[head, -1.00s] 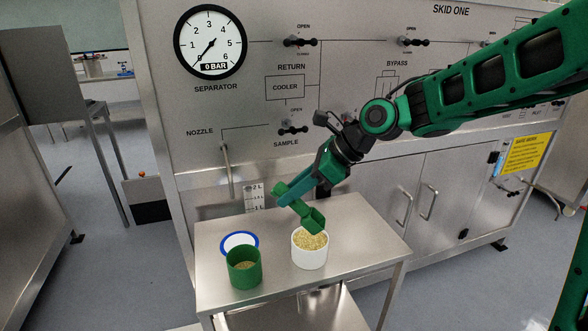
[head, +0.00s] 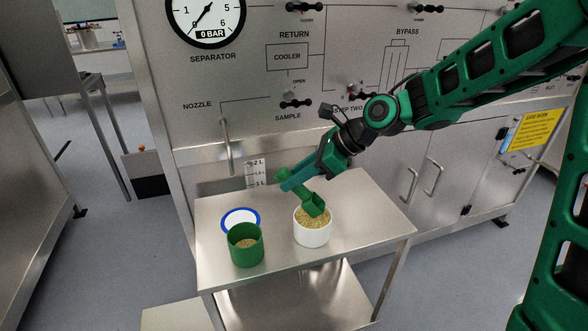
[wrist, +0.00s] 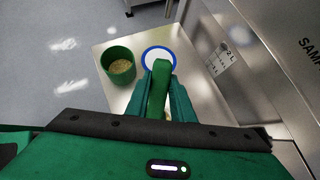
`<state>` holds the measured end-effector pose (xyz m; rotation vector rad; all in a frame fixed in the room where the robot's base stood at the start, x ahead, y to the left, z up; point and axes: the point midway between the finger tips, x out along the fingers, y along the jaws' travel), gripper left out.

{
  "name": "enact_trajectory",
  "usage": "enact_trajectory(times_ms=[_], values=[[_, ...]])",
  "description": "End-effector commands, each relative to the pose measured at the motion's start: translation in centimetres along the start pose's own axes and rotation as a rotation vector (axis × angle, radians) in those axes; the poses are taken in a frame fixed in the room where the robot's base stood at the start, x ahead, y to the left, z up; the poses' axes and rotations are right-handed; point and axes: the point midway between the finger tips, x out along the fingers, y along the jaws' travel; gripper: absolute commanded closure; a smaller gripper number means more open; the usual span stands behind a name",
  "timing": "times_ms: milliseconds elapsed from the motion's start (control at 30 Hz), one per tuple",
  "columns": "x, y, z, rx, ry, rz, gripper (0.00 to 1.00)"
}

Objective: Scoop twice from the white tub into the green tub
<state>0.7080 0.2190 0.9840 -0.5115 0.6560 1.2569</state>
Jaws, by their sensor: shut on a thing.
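The white tub (head: 312,235) stands on the steel table and holds a heap of yellowish grains. My gripper (head: 296,184) is shut on the green scoop (head: 315,204) above it. The scoop's bowl is tilted down and sits at the tub's mouth, close to or touching the grains; I cannot tell which. The green tub (head: 245,250) stands to the left and has some grains at its bottom. It also shows in the wrist view (wrist: 118,70). The wrist view also shows the scoop's handle (wrist: 159,88) between my fingers; the bowl and the white tub are hidden there.
A white lid with a blue rim (head: 241,218) lies on the steel table (head: 360,225) behind the green tub. A marked measuring container (head: 256,174) and a nozzle pipe (head: 226,150) are by the panel behind. The table's right side is clear.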

Motion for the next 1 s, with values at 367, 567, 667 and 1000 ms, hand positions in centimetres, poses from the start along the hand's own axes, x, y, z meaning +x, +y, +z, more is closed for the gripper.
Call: enact_trajectory(times_ms=[367, 567, 667, 1000], values=[[2.3, 0.0, -2.4, 0.002, 0.002, 0.001, 1.0], [3.4, 0.0, -3.5, 0.002, 0.001, 0.002, 1.0], [3.8, 0.1, -3.9, 0.002, 0.001, 0.002, 1.0], [4.3, 0.0, -4.4, 0.0, 0.001, 0.0, 1.0]])
